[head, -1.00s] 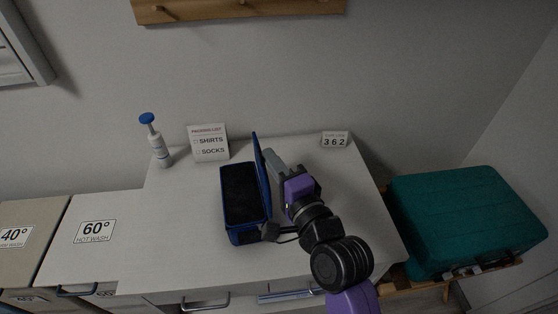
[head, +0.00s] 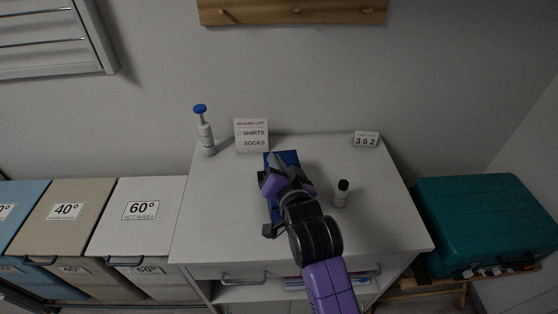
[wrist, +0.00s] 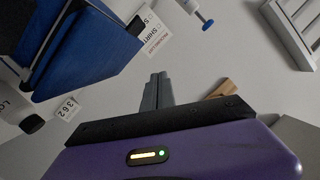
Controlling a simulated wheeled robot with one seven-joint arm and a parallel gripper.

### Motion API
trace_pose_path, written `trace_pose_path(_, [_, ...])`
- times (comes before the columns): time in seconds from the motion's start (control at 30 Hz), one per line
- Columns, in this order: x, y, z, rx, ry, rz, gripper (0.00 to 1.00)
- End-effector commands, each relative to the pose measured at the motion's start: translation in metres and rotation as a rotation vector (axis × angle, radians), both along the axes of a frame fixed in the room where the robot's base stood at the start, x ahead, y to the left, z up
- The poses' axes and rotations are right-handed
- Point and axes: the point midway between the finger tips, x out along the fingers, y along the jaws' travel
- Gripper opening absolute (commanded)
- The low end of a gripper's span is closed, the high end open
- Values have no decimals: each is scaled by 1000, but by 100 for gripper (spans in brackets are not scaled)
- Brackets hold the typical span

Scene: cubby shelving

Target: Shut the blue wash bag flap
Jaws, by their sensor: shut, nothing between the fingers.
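The blue wash bag (head: 289,158) stands on the white cabinet top, largely hidden behind my gripper and arm in the head view. In the wrist view its blue flap (wrist: 88,52) fills the upper left, with a dark gap between it and the bag's body. The flap looks tilted over the body and not flat on it; its exact angle is hard to tell. My gripper (head: 273,160) is shut and empty, over the bag in the head view. Its closed fingers (wrist: 157,92) show beside the flap in the wrist view, apart from it in the picture; contact cannot be judged.
A black-capped bottle (head: 341,194) stands right of my arm. A pump bottle (head: 206,138), a packing list sign (head: 252,136) and a 362 sign (head: 366,139) stand along the back. A teal case (head: 485,222) is at right. The cabinet top's front right is clear.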

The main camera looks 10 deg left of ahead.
Motion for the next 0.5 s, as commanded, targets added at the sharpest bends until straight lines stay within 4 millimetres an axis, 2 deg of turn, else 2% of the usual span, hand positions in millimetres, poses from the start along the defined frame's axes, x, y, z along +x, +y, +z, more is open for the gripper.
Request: trace_pose_path(0.5, [-9, 21, -45, -406, -160, 2, 0])
